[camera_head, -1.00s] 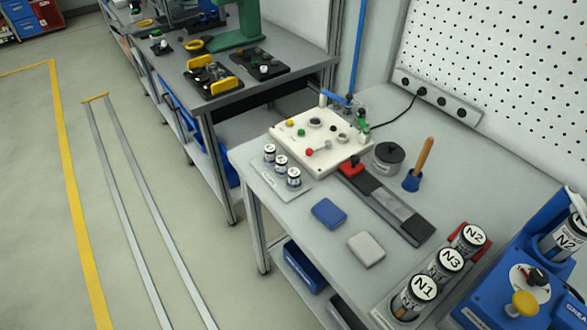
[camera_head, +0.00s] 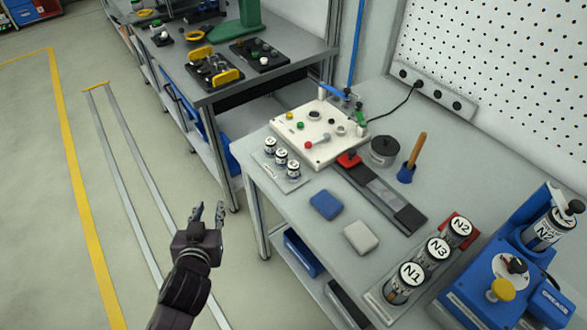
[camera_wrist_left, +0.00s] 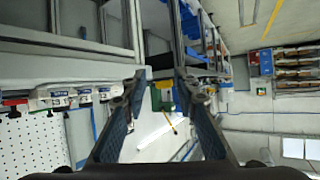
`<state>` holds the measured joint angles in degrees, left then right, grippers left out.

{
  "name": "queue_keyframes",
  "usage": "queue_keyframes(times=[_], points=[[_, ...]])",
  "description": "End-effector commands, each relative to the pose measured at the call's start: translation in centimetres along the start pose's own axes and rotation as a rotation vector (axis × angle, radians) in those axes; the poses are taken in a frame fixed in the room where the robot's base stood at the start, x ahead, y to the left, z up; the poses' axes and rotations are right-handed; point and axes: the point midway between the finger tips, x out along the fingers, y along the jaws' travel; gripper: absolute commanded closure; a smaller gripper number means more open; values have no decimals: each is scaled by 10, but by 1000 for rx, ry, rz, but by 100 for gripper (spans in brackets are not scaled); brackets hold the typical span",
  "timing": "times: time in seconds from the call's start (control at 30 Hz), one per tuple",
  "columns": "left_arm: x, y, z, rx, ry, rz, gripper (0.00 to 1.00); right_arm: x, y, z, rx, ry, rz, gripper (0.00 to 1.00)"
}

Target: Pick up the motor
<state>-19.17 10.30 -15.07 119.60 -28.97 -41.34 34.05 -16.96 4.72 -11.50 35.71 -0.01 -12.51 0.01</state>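My left gripper (camera_head: 209,212) is raised over the floor, left of the near workbench (camera_head: 290,215), with its two fingers apart and nothing between them. In the left wrist view the gripper (camera_wrist_left: 163,85) also shows open and empty. No part is clearly recognisable as a motor. A dark round cylinder (camera_head: 385,150) stands on the near bench beside a white fixture panel (camera_head: 318,140), but I cannot tell whether it is the motor. The far bench (camera_head: 285,72) carries small assemblies too small to identify. My right gripper is not in view.
Canisters N1 (camera_head: 405,283), N3 (camera_head: 432,256) and N2 (camera_head: 457,232) stand near the front right. A blue grease machine (camera_head: 480,290) is beside them. A blue block (camera_head: 326,204) and grey block (camera_head: 361,237) lie on the bench. The floor (camera_head: 120,210) at left is clear.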

Motion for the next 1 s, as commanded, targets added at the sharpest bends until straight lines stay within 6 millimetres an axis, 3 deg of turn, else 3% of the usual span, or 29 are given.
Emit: queue_keyframes(times=[0.1, 0.2, 0.3, 0.43, 0.63, 1.0], points=[[21, 35, -41, 7, 196, 104, 73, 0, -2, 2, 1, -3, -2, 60], [28, 75, -64, 25, 328, 241, 73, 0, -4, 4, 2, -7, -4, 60], [27, 113, -72, 49, 405, 383, 73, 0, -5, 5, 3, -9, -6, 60], [22, 148, -71, 74, 445, 527, 73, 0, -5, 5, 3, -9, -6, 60], [22, 171, -69, 90, 454, 614, 73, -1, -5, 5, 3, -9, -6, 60], [56, 197, -71, 86, 454, 615, 73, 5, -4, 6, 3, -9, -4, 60]])
